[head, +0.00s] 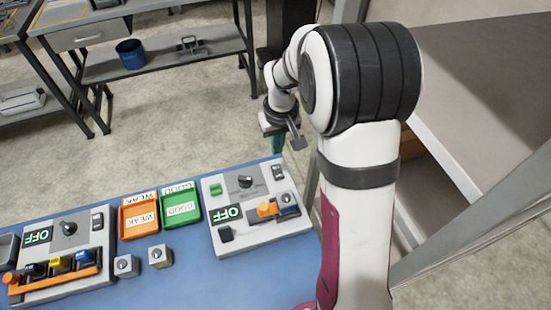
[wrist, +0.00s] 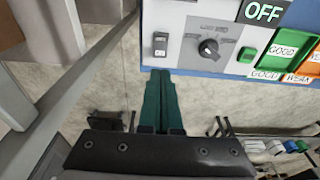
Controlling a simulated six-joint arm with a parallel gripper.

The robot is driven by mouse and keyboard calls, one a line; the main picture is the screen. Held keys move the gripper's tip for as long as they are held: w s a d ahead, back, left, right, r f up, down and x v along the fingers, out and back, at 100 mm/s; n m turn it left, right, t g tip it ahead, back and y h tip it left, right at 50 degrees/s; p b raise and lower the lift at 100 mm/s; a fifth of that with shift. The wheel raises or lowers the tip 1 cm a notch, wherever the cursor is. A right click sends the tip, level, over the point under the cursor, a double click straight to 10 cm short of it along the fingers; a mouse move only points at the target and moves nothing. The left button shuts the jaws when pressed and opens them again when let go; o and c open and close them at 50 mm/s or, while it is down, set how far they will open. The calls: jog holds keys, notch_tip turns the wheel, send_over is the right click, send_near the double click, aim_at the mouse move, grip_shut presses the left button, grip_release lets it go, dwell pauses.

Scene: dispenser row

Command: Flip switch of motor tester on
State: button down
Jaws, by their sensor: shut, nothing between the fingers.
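Two grey tester panels stand on the blue table, and no readable label says which is the motor tester. The right panel (head: 262,235) has a dark rocker switch (head: 278,172), a black knob (head: 245,181), a green button (head: 215,189) and a display (head: 230,213) reading OFF. My gripper (head: 278,150) is just beyond this panel's far edge, near the rocker. In the wrist view its teal fingers (wrist: 160,73) are together and empty, their tips near the panel edge below the rocker switch (wrist: 160,43). The left panel (head: 90,262) also reads OFF, with a rocker switch (head: 97,222).
An orange WEAK bin (head: 138,232) and a green GOOD bin (head: 180,221) stand between the panels. Two small metal blocks (head: 125,266) (head: 160,256) lie in front of them. My arm rises beside the right panel. A shelf with a blue bucket (head: 131,54) stands behind.

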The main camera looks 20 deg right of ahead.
aim_at(275, 166)
jog(key=f, duration=0.5)
jog(key=w+f, duration=0.1)
jog(key=f, duration=0.1)
jog(key=shift+f, duration=0.3)
jog(key=shift+w+f, duration=0.15)
jog(key=shift+f, duration=0.1)
jog(key=shift+s+r, duration=0.3)
jog(key=shift+s, duration=0.5)
